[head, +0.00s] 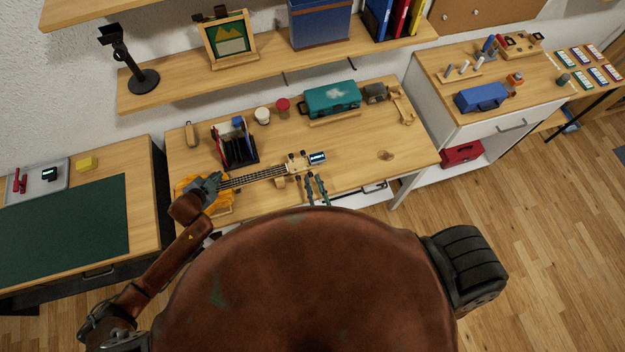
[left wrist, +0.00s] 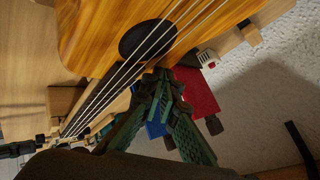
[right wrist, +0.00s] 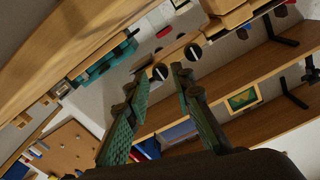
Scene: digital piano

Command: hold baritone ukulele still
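The baritone ukulele (head: 258,178) lies on the wooden desk. Its orange body is at the left and its headstock (head: 297,161) points right. My left gripper (head: 209,186) is over the body near the neck, hiding part of it. In the left wrist view its fingertips (left wrist: 160,76) come together at the body's edge near the sound hole; the ukulele body (left wrist: 105,35) fills the top. I cannot tell whether they touch it. My right gripper (head: 316,178) is in front of the headstock, fingers apart and empty. Its open tips (right wrist: 152,80) also show in the right wrist view.
A small device with a lit screen (head: 317,157) is beside the headstock. A black rack (head: 236,148), a white cup (head: 262,115), a red jar (head: 283,105) and a teal case (head: 331,99) stand behind. A shelf (head: 180,88) overhangs the back. The desk's right part is mostly clear.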

